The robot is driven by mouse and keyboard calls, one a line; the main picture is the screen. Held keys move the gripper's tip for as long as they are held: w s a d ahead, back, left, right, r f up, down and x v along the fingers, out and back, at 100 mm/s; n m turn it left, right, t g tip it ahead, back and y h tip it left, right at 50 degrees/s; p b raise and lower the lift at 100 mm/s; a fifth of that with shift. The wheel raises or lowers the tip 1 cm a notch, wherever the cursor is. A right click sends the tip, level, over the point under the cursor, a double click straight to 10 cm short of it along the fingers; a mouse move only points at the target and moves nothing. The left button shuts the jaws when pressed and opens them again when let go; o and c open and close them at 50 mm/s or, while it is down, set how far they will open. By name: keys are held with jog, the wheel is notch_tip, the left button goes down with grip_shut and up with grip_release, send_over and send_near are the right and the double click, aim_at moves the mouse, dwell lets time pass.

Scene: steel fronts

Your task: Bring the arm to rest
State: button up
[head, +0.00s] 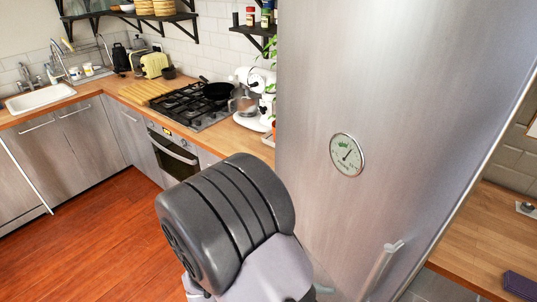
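In the head view my arm shows as a dark grey ribbed link with a lighter grey part below it, at the lower middle. It stands in front of the left edge of a tall steel fridge (400,120).
A wooden counter (110,88) with a sink (40,97), a gas hob (200,105) and a white stand mixer (258,95) runs along the back. An oven (172,152) sits under the hob. The red wood floor (95,240) at left is clear. Another counter (490,235) is at right.

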jog(key=s+r+m+t+y+b, duration=0.1)
jog(key=m+t+y+b, duration=0.1)
jog(key=m+y+b, duration=0.2)
jog(key=s+a+r+m+t+y+b, duration=0.1)
jog(key=m+t+y+b, duration=0.1)
jog(key=m+y+b, duration=0.2)
jog(key=s+a+r+m+t+y+b, duration=0.1)
jog(key=m+y+b, duration=0.3)
jog(key=m+y, duration=0.4)
jog(key=shift+r+m+t, duration=0.2)
jog(key=shift+m+t, duration=0.25)
jog(key=shift+m, duration=0.35)
jog(key=shift+r+m+t, duration=0.15)
jog(key=shift+m+t, duration=0.3)
jog(key=shift+m, duration=0.35)
jog(key=shift+c, duration=0.4)
